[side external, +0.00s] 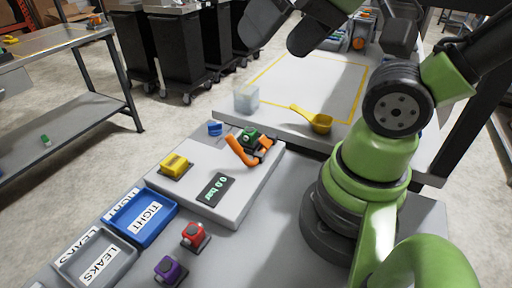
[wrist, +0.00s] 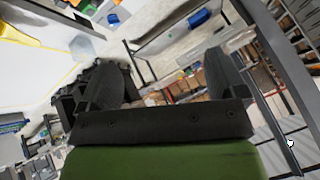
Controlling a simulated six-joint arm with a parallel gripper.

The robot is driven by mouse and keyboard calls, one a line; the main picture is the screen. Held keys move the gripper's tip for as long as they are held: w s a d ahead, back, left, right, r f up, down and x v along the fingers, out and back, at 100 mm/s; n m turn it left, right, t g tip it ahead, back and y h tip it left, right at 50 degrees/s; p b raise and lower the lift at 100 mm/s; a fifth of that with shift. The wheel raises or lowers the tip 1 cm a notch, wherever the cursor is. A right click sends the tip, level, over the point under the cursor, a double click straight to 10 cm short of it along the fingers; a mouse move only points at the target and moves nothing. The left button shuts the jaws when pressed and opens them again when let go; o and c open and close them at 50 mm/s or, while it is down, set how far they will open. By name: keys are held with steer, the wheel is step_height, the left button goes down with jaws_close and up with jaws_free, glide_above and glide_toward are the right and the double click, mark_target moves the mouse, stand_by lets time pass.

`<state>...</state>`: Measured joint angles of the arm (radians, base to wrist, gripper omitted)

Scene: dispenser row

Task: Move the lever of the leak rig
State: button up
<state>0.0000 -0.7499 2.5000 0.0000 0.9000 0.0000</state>
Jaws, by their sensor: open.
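The leak rig (side external: 235,203) is a pale grey box on the table in the side external view. Its display (side external: 216,189) reads 0.0 bar. An orange lever (side external: 240,151) is at its far right part, beside a green and black block (side external: 250,139). A yellow block (side external: 174,165) sits at its left side. My gripper (side external: 288,30) is at the top of the side external view, well above the rig and apart from it. In the wrist view my gripper (wrist: 161,62) has its two dark fingers spread with nothing between them. I cannot make out the lever in the wrist view.
A blue TIGHT tray (side external: 164,230) and a grey LEAKS tray (side external: 68,270) lie at the near left. Red (side external: 195,236) and purple (side external: 170,270) buttons stand in front. A clear container (side external: 246,98) and yellow scoop (side external: 318,122) are behind the rig.

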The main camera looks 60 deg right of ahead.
stand_by(0.3)
steer(key=shift+w, duration=0.1)
steer(key=c, duration=0.5)
steer(key=shift+w+f+n, duration=0.1)
steer(key=shift+w+n, duration=0.1)
steer(key=shift+n, duration=0.1)
steer(key=c, duration=0.4)
steer(key=n, duration=0.1)
steer(key=w+n+g, duration=0.1)
steer(key=w+f, duration=0.1)
steer(key=shift+d+n+g+h, duration=0.3)
steer(key=shift+n, duration=0.1)
steer(key=c, duration=0.7)
steer(key=w+f+n, duration=0.1)
steer(key=n, duration=0.1)
steer(key=w+f+n+g, duration=0.1)
steer(key=n, duration=0.1)
steer(key=w+d+f+n+g+h, duration=0.1)
steer(key=w+n, duration=0.1)
steer(key=shift+f, duration=0.25)
jaws_close()
steer(key=w+d+f+n+g+h, duration=0.1)
steer(key=w+f+n+g, duration=0.2)
steer(key=f+n, duration=0.6)
steer(key=shift+w+d+n+g+h, duration=0.15)
steer(key=shift+w+n+g+h, duration=0.2)
steer(key=shift+w+n, duration=0.45)
steer(key=shift+f, duration=0.15)
